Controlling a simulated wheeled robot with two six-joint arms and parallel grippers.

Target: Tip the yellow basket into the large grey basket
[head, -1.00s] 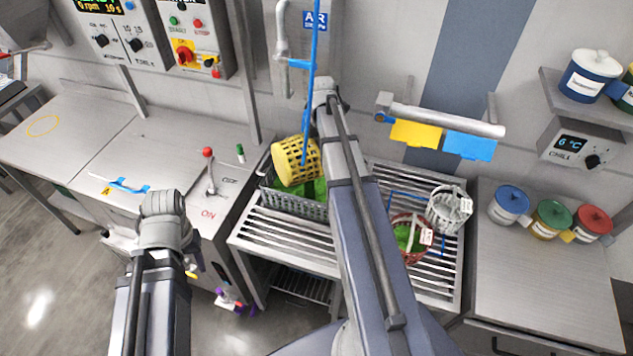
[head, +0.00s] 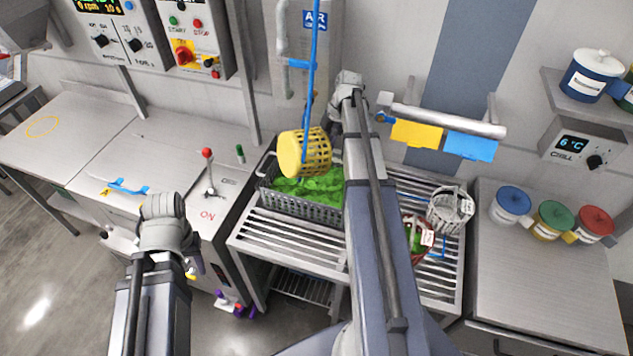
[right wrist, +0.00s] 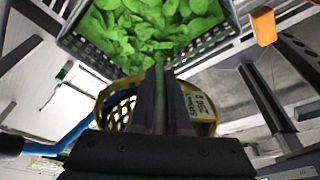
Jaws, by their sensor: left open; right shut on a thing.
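The yellow basket (head: 303,152) is on its side in the air above the large grey basket (head: 300,208), its solid base facing left. Green leaves lie in the grey basket. In the right wrist view my right gripper (right wrist: 165,95) is shut on the rim of the yellow basket (right wrist: 118,108), beside its label. The grey basket (right wrist: 212,45) with leaves also shows there.
A red basket (head: 418,254) with greens, partly behind my right arm, and a pale grey basket (head: 451,212) stand on the slatted rack (head: 285,238). A lever with a red knob (head: 208,153) rises left of it. A blue hose (head: 315,60) hangs in front of the wall.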

